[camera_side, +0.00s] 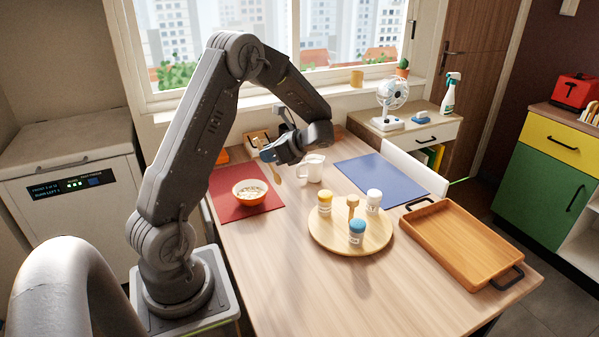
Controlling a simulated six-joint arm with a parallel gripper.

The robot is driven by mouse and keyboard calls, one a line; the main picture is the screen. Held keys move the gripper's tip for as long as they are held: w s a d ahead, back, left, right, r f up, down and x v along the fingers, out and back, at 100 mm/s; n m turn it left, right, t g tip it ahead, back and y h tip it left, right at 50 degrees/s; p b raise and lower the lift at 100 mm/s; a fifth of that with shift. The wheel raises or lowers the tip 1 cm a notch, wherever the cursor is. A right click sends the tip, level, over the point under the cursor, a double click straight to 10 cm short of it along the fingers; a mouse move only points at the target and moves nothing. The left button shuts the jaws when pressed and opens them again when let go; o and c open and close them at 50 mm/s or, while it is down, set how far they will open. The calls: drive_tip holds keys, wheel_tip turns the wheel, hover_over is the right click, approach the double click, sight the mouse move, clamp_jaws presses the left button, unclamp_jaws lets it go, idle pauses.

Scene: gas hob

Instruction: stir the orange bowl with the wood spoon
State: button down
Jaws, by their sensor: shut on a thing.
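My gripper (269,157) is above and slightly right of the bowl, towards the window side. It is shut on the wood spoon (275,173), which hangs down below the jaws. The spoon's lower end shows just above and right of the bowl's rim, apparently outside the bowl. The handle's upper part is hidden by the gripper.
A white mug (312,168) stands close right of the spoon. A wooden box (257,138) is behind the gripper. A round board (331,239) holds several jars and a small wooden item. A blue mat (380,179) and a wooden tray (470,248) lie to the right. The front table is clear.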

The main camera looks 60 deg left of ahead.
drive_tip(key=s+a+r+m+y, duration=0.25)
drive_tip(key=a+y, duration=0.25)
drive_tip(key=a, duration=0.5)
wheel_tip(320, 180, down, 15)
drive_tip(key=shift+s+r, duration=0.15)
drive_tip(key=shift+s, duration=0.1)
idle(0.6)
drive_tip(key=shift+a, duration=0.1)
idle(0.3)
